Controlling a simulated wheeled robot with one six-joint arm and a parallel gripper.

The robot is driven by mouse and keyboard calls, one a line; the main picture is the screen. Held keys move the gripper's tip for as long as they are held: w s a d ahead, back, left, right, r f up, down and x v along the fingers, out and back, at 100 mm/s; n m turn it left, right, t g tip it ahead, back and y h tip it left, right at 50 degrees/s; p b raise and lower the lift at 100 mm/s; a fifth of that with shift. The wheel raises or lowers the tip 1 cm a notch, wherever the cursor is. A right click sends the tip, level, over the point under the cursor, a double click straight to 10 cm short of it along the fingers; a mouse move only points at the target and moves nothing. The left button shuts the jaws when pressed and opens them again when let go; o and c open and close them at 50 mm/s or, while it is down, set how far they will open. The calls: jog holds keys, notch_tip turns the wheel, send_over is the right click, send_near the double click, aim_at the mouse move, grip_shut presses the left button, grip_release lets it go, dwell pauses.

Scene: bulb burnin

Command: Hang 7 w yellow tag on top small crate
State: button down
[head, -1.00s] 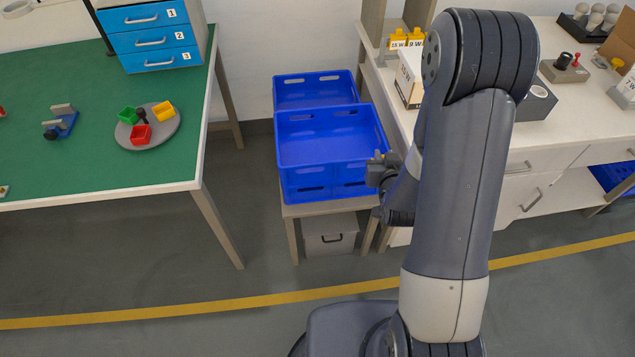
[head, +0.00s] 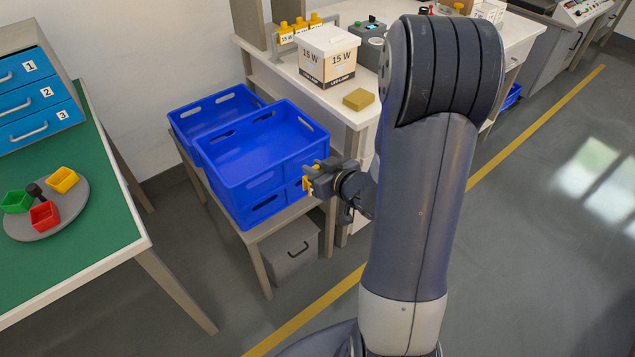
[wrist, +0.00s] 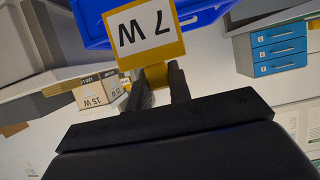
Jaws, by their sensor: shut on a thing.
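My gripper (head: 318,179) is shut on the 7 W yellow tag (head: 308,184), beside the right front corner of the stacked blue crates. In the wrist view the tag (wrist: 148,32) shows a white face reading 7 W upside down, with its yellow stem between my fingers (wrist: 158,85). The top small crate (head: 252,190) is blue, open and looks empty, and rests on another blue crate (head: 268,207). A blue crate wall (wrist: 205,10) shows behind the tag in the wrist view. I cannot tell whether the tag touches the crate.
Another open blue crate (head: 190,125) stands behind the stack on a low wooden stand (head: 262,255), with a grey box (head: 290,250) below. To the right, a white bench (head: 345,105) holds a 15 W lamp box (head: 328,62) and yellow tags (head: 286,34). The green table (head: 95,245) is left.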

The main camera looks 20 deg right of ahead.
jog(key=shift+s+d+f, duration=0.1)
jog(key=shift+d+f, duration=0.05)
jog(key=shift+f, duration=0.15)
send_over(283, 159)
jog(key=shift+s+d+p, duration=0.1)
jog(key=shift+s+p, duration=0.1)
jog(key=shift+p, duration=0.1)
jog(key=shift+w+f, duration=0.15)
jog(key=shift+w, duration=0.1)
jog(key=shift+f+b, duration=2.35)
jog(key=shift+f, duration=0.3)
jog(key=c, duration=1.2)
grip_release()
jog(key=shift+s, duration=0.1)
